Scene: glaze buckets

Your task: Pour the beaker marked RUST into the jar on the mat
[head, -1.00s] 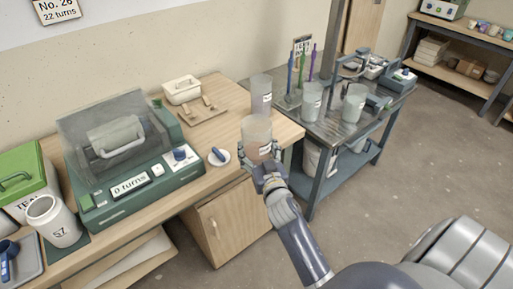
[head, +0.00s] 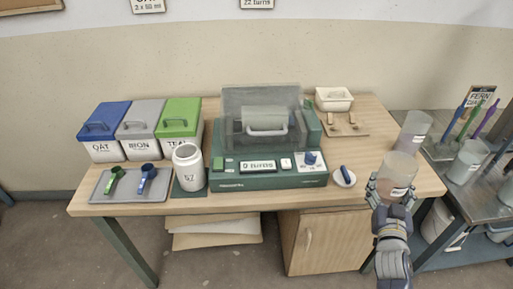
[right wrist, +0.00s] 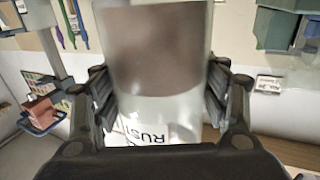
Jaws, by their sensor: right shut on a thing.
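My right gripper (head: 383,196) is shut on the beaker marked RUST (head: 398,170), a frosted clear beaker with brownish contents. In the right wrist view the beaker (right wrist: 155,60) stands between the fingers (right wrist: 160,95), and part of its RUST label shows. The gripper holds it at the right end of the wooden table. The jar (head: 187,167) is white, marked 57, and stands upright on a dark green mat (head: 190,191) left of the green machine. Its inside cannot be made out. My left gripper is not in view.
The green machine (head: 268,180) with a clear cover stands between jar and beaker. Bins with blue, grey and green lids (head: 179,112) and a tray (head: 108,184) with scoops are at left. A small dish (head: 344,178) and another beaker (head: 416,125) are near the held beaker.

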